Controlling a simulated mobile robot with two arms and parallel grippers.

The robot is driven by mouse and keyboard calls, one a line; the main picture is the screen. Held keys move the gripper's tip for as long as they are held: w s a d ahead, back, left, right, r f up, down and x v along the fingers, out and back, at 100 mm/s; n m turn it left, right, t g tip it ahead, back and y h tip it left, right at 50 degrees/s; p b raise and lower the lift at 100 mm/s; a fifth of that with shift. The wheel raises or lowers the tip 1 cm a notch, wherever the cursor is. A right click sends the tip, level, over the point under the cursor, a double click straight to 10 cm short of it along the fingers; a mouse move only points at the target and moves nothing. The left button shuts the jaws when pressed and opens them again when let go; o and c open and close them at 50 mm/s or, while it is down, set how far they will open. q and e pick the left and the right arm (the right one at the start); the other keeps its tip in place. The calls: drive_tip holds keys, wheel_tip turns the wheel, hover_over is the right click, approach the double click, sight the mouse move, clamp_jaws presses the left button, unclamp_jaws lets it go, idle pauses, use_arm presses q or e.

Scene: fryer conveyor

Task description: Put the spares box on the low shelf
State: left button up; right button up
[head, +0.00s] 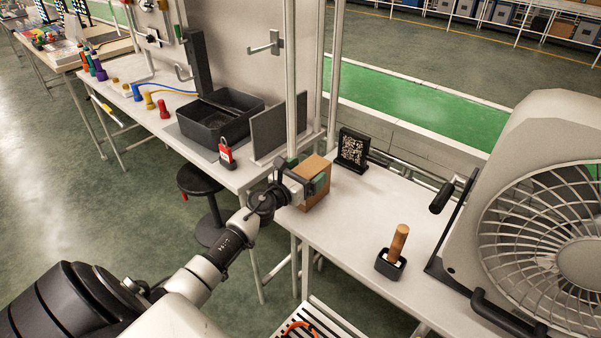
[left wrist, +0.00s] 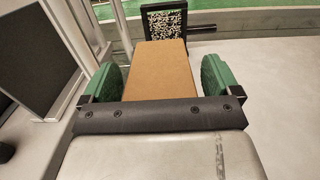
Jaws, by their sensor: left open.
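A brown cardboard box, which looks like the spares box (head: 316,199), stands on the white table near its left end. My left gripper (head: 304,180) is at the box, with its fingers on either side of it. In the left wrist view the box (left wrist: 163,68) lies between the two green finger pads of my left gripper (left wrist: 160,78). The jaws are open, with small gaps beside the box. A slatted low shelf (head: 326,323) shows under the table at the bottom edge, mostly cut off. My right gripper is out of view.
A black coded panel (head: 353,151) stands just behind the box. A small black holder (head: 390,265) with a wooden-handled tool and a large fan (head: 545,200) are to the right. An orange cable (head: 298,327) lies on the slats. A black stool (head: 202,180) stands left.

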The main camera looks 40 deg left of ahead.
use_arm(q)
drive_tip(key=shift+s+r, duration=0.15)
drive_tip(key=s+a+b, duration=0.1)
drive_tip(key=s, duration=1)
drive_tip(key=shift+s+f, duration=0.2)
drive_tip(key=shift+s, duration=0.2)
drive_tip(key=s+f+n+g+y, duration=0.1)
drive_tip(key=s+f+n+g, duration=0.1)
drive_tip(key=f+n, duration=0.7)
drive_tip(key=s+f+n+g+y, duration=0.2)
drive_tip(key=s+f+n+g, duration=0.15)
drive_tip(key=f, duration=0.95)
drive_tip(key=s+d+f+n+g, duration=0.2)
drive_tip(key=s+f+n, duration=0.2)
drive_tip(key=f, duration=0.3)
drive_tip(key=s+d+f+n+g, duration=0.1)
drive_tip(key=s+f+n, duration=0.35)
drive_tip(key=f, duration=0.25)
drive_tip(key=s+d+f+n+g, duration=0.3)
drive_tip(key=s+d+f+n, duration=0.1)
drive_tip(key=s, duration=0.4)
drive_tip(key=s+d+f+n+g+h, duration=0.1)
drive_tip(key=s+d+f+n+g, duration=0.2)
drive_tip(key=s, duration=0.6)
drive_tip(key=s+d+f+n+g, duration=0.3)
drive_tip(key=s+d+f+n, duration=0.3)
drive_tip(key=s+f, duration=0.2)
drive_tip(key=shift+s+d+f+h, duration=0.2)
drive_tip(key=shift+s+h, duration=0.2)
drive_tip(key=shift+s, duration=0.25)
